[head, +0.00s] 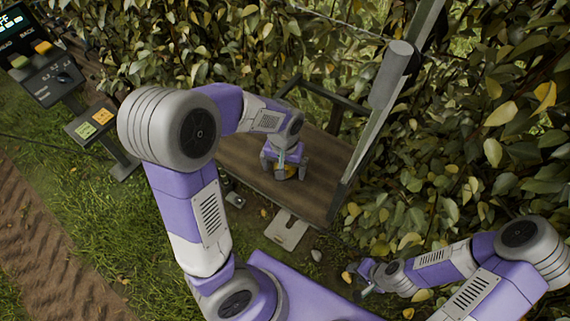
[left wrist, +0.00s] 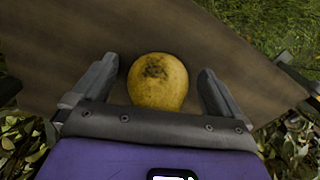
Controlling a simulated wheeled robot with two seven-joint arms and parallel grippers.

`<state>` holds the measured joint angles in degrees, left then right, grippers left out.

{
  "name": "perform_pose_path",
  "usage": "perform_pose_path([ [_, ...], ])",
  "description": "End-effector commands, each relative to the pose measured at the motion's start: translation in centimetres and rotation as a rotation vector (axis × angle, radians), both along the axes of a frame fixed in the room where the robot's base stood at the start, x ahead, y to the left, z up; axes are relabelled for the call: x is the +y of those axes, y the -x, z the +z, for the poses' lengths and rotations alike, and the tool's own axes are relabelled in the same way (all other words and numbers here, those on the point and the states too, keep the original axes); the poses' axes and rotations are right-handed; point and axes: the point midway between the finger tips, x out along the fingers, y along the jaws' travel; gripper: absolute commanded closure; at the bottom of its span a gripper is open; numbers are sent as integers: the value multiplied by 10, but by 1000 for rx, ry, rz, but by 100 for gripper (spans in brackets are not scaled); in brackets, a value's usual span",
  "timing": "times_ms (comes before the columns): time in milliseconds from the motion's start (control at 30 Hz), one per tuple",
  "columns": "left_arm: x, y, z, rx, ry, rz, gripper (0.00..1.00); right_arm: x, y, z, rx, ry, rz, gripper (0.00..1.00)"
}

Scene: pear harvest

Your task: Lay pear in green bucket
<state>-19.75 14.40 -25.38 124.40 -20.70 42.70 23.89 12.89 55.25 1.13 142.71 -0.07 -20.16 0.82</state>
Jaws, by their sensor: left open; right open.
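A yellow pear (left wrist: 157,82) with a dark, rough patch lies on a brown wooden board (left wrist: 60,45) in the left wrist view. My left gripper (left wrist: 158,88) is open, with one finger on each side of the pear. In the head view my left gripper (head: 286,170) is over the wooden board (head: 240,158), and it mostly hides the pear. My right gripper (head: 364,282) is open and low at the bottom right, near the leaves. I cannot make out a green bucket in either view.
A metal frame post (head: 375,120) rises at the right side of the board. Leafy hedge (head: 460,150) fills the back and right. A control panel with buttons (head: 48,75) stands at the left. Grass (head: 90,200) lies open at the left, beside a bare soil strip (head: 40,240).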

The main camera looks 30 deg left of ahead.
Motion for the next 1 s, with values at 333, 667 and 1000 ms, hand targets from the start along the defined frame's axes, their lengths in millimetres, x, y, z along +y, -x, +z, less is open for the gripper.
perform_pose_path([
  [333, 0, 0, 1, 0, 0, 0, 48, 0, 0, 0, 0, 0, 0, 57],
  [667, 0, -1, 2, -2, 1, 0, 68, 0, 0, 0, 0, 0, 0, 57],
  [1000, 0, -1, 59, -8, 1, -1, 68, 0, 0, 8, 0, 0, 0, 57],
])
